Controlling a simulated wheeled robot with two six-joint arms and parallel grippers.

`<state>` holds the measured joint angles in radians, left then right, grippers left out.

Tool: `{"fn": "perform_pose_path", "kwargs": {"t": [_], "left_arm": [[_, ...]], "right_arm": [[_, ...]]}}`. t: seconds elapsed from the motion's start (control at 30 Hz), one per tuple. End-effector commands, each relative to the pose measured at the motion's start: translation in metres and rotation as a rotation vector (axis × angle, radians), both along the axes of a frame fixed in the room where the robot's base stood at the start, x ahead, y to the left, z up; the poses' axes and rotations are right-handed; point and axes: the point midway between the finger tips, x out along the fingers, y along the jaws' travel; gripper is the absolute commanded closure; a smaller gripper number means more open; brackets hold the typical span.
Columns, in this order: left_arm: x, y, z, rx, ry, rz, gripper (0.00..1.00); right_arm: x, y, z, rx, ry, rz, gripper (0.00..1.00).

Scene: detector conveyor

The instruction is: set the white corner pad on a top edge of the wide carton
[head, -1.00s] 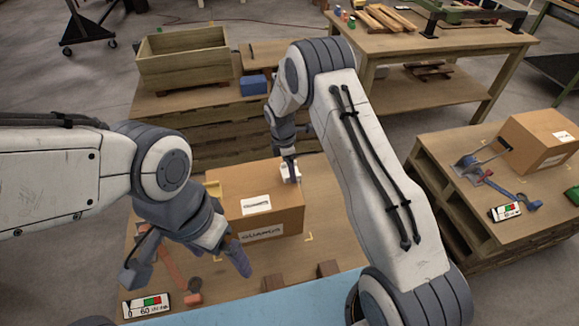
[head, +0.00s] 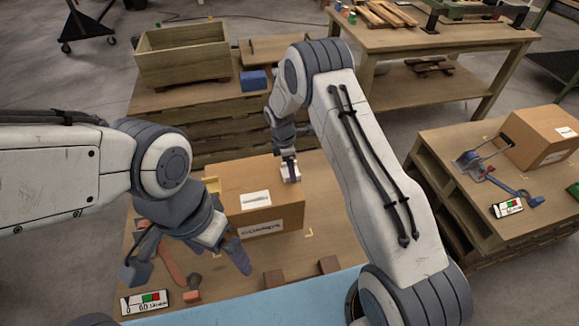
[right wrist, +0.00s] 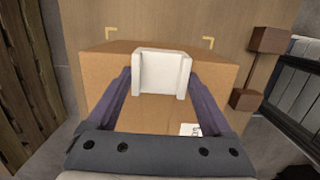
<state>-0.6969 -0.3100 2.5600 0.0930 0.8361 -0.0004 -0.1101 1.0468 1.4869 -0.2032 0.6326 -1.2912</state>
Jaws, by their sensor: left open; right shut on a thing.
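The wide carton (head: 285,205) is a closed brown box on the near wooden pallet table, with white labels on its top and front. The white corner pad (head: 291,175) is at the carton's right top edge, towards the back. My right gripper (head: 290,168) is shut on the pad from above. In the right wrist view the pad (right wrist: 162,73) sits between the fingers, overlapping the carton's edge (right wrist: 105,65); I cannot tell whether it touches. My left gripper (head: 238,255) is open and empty, near the carton's front left side.
A yellow piece (head: 212,186) is by the carton's left side. A wooden crate (head: 184,52) and blue block (head: 254,80) are behind. Another carton (head: 541,137) stands on the right table.

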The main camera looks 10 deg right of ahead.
Motion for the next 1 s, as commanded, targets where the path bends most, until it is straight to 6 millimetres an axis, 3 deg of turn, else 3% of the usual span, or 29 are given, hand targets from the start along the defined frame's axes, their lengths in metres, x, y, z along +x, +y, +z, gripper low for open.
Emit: {"fn": "perform_pose_path", "kwargs": {"t": [0.07, 0.1, 0.13, 0.47, 1.0], "left_arm": [[0.0, 0.0, -0.002, 0.0, 0.0, 0.0, 0.0], [0.0, 0.0, -0.002, 0.0, 0.0, 0.0, 0.0], [0.0, 0.0, -0.001, 0.0, 0.0, 0.0, 0.0], [0.0, 0.0, -0.002, 0.0, 0.0, 0.0, 0.0], [0.0, 0.0, -0.011, 0.0, 0.0, 0.0, 0.0]], "right_arm": [[0.0, 0.0, -0.003, 0.0, -0.001, 0.0, 0.75], [0.0, 0.0, -0.003, 0.0, -0.001, 0.0, 0.12], [0.0, 0.0, -0.002, 0.0, -0.001, 0.0, 0.0], [0.0, 0.001, 0.002, 0.0, -0.001, 0.0, 0.0], [0.001, 0.012, 0.092, 0.0, -0.004, 0.0, 0.0]]}}
